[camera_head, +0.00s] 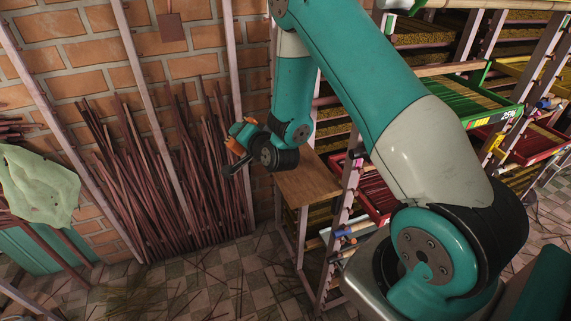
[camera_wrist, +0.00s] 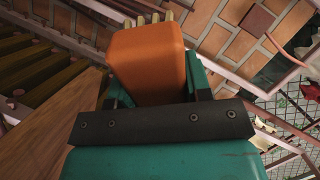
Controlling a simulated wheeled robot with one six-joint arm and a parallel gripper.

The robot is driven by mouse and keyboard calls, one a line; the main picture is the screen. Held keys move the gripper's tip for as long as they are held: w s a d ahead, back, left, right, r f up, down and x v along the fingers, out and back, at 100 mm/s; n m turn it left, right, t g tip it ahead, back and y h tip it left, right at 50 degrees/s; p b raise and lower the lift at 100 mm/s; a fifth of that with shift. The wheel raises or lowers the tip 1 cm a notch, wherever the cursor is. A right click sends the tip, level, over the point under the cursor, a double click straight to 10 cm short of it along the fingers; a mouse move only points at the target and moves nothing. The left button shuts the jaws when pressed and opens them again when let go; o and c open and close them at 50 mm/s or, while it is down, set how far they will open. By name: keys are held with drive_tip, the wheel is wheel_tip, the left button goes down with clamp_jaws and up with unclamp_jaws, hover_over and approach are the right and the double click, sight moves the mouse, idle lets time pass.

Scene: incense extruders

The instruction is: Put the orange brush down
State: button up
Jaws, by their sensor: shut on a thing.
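My gripper (camera_head: 240,142) is out at the end of my teal arm, left of a small wooden shelf top. It is shut on the orange brush (camera_wrist: 150,62), whose smooth orange body sits between the jaws in the wrist view, with pale bristle tips along its far edge. In the head view only a small orange part of the brush (camera_head: 236,146) shows at the gripper. The wooden shelf top (camera_head: 308,184) is bare where it shows, and lies to the right of and below the gripper. It also shows at the left of the wrist view (camera_wrist: 50,135).
Racks with red trays (camera_head: 532,143) and a green tray (camera_head: 470,99) stand at the right. Thin brown sticks (camera_head: 150,180) lean on the brick wall behind. A pale green cloth (camera_head: 40,187) hangs at the left. Sticks litter the checkered floor (camera_head: 215,285).

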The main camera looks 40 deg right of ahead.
sight(253, 119)
drive_tip(key=shift+n, duration=0.3)
drive_tip(key=d+r, duration=0.1)
drive_tip(key=d, duration=0.1)
drive_tip(key=d+r, duration=0.1)
drive_tip(key=r, duration=0.1)
drive_tip(key=shift+w+d+r, duration=0.2)
drive_tip(key=shift+w+d, duration=0.2)
drive_tip(key=shift+r+g+p, duration=0.1)
drive_tip(key=shift+g+p, duration=0.25)
drive_tip(key=shift+g, duration=0.35)
drive_tip(key=shift+w+a+r+g, duration=0.1)
drive_tip(key=shift+a+r+g, duration=0.1)
drive_tip(key=shift+g, duration=0.3)
drive_tip(key=shift+o, duration=0.2)
drive_tip(key=shift+a+r+g+p, duration=0.15)
drive_tip(key=shift+r+g+p, duration=0.15)
drive_tip(key=shift+g, duration=0.4)
drive_tip(key=s+d+r+m+g+p, duration=0.1)
drive_tip(key=s+d+r+g+p, duration=0.3)
drive_tip(key=s+r+g, duration=0.75)
drive_tip(key=shift+y, duration=0.3)
drive_tip(key=f, duration=1.3)
drive_tip(key=d+f, duration=0.1)
drive_tip(key=f, duration=0.5)
drive_tip(key=shift+s+f, duration=0.35)
drive_tip(key=shift+s, duration=0.05)
